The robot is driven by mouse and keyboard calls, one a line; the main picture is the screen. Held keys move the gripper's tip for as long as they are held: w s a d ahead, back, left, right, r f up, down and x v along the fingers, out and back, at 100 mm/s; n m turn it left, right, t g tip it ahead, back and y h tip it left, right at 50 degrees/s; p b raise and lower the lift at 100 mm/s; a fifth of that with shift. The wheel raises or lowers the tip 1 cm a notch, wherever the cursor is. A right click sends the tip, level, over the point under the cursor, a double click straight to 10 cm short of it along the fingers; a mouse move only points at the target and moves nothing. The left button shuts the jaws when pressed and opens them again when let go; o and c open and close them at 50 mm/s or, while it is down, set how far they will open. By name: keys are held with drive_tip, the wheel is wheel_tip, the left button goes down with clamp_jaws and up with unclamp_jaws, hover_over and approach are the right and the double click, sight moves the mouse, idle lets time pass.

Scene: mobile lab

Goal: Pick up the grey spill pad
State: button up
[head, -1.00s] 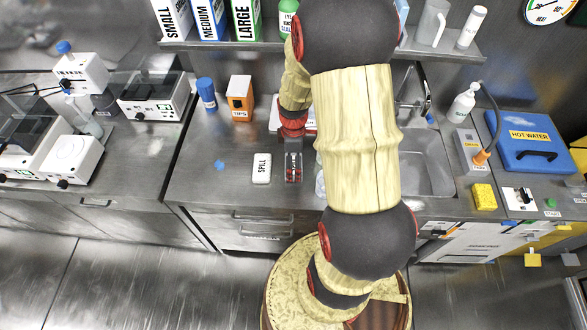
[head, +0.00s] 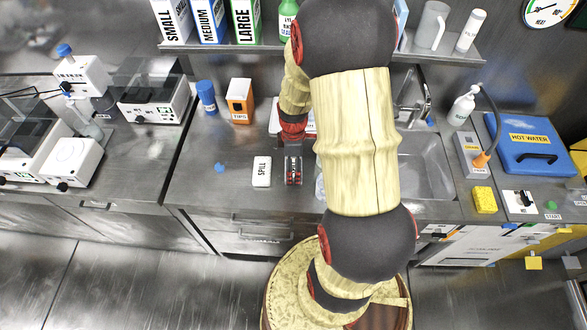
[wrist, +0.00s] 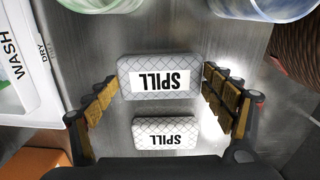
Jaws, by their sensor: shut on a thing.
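I cannot tell whether this pad touches the counter. In the head view my gripper hides most of it. A second, paler SPILL pad (head: 262,171) lies on the counter just left of my gripper. It also shows below the held pad in the wrist view (wrist: 165,145), apart from the fingers.
An orange tips box (head: 240,100) and a blue-capped bottle (head: 206,97) stand behind. A white wash/dry tray (wrist: 42,62) is near the gripper. Two clear round containers (wrist: 262,8) are close by on the other side. The counter left of the pale pad is mostly clear.

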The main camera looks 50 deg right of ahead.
drive_tip(key=shift+r, duration=0.15)
drive_tip(key=shift+r, duration=0.25)
drive_tip(key=r, duration=0.1)
drive_tip(key=r+p, duration=0.2)
drive_tip(key=shift+s+d+r, duration=0.1)
drive_tip(key=shift+s+r, duration=0.15)
drive_tip(key=shift+s+d+r+p, duration=0.55)
drive_tip(key=shift+s+r, duration=0.9)
drive_tip(key=shift+s, duration=0.75)
drive_tip(key=shift+s+d+r+p, duration=0.6)
drive_tip(key=shift+s+r, duration=0.85)
drive_tip(key=shift+s, duration=0.7)
drive_tip(key=shift+s+d+r+p, duration=0.4)
drive_tip(key=shift+s+r+p, duration=0.25)
drive_tip(key=shift+s+r, duration=1.2)
drive_tip(key=shift+s+f, duration=0.35)
drive_tip(key=shift+f, duration=0.05)
drive_tip(key=o, duration=0.4)
drive_tip(key=c, duration=0.5)
